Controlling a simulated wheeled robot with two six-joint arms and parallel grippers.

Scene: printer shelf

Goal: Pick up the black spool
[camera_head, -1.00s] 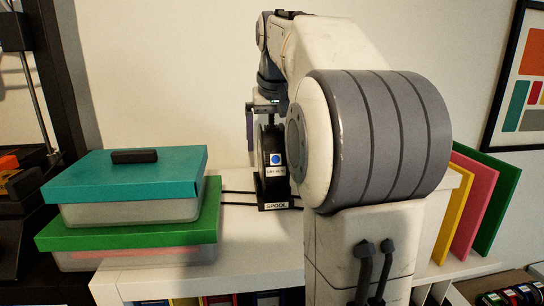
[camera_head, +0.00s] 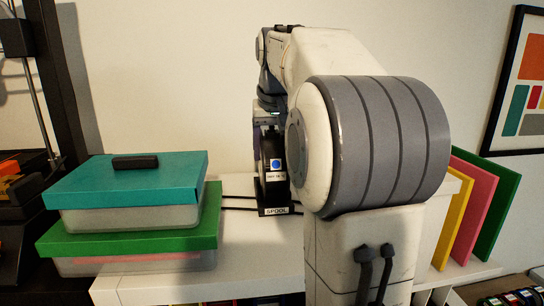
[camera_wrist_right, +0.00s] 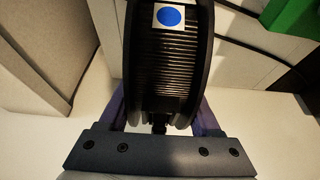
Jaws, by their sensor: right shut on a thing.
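The black spool (camera_head: 273,160) stands upright, edge toward me, in a black holder (camera_head: 277,211) labelled "SPOOL" on the white shelf. A white label with a blue dot is on its rim. In the right wrist view the spool (camera_wrist_right: 165,70) fills the middle, with dark windings between its two flanges. My right gripper (camera_head: 267,126) comes down on it from above. Its purple fingers (camera_wrist_right: 162,112) are shut on the spool, one on each side. The fingertips are hidden behind the flanges in the wrist view. My left gripper is not in view.
Left of the spool, a teal-lidded box (camera_head: 128,182) sits on a green-lidded box (camera_head: 135,243). Yellow, pink and green folders (camera_head: 470,210) lean at the right. A wall is close behind. My right arm blocks the middle.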

